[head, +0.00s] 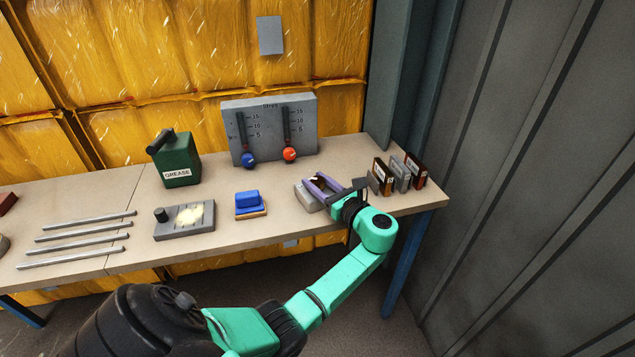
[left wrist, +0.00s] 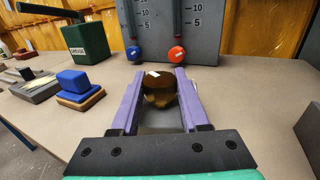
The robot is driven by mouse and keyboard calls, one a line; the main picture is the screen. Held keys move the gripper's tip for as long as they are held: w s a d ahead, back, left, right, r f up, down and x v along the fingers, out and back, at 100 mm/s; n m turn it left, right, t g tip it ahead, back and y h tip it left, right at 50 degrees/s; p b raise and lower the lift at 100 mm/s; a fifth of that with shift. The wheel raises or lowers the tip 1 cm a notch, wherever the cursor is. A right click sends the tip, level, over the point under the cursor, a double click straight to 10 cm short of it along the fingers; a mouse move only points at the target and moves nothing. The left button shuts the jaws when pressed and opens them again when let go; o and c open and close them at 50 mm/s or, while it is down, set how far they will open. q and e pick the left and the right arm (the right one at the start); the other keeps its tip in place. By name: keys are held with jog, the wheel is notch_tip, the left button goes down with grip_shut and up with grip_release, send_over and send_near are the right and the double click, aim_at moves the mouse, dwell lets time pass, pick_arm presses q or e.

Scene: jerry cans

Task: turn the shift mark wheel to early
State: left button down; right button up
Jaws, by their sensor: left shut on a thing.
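The shift mark wheel (left wrist: 158,92) is a brown, rounded knob with a small white mark on its upper edge, seen best in the left wrist view. It stands on a grey base (head: 308,199) near the right end of the bench, mostly covered by my gripper in the head view. My left gripper (head: 319,183) has purple fingers, one on each side of the wheel, and is shut on it. No lettering on the wheel or base is readable. My right gripper is not in view.
Several upright dark and grey blocks (head: 400,175) stand just right of the gripper. A grey gauge board (head: 270,120) with blue and red knobs is behind. A blue block (head: 248,200), a green grease can (head: 177,160) and metal rods (head: 80,238) lie left.

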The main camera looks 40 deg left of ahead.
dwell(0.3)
pick_arm(q)
jog(key=shift+c, duration=2)
grip_release()
jog(key=shift+d, duration=0.1)
jog(key=b+v, duration=0.1)
jog(key=v, duration=1.3)
jog(key=shift+d, duration=0.2)
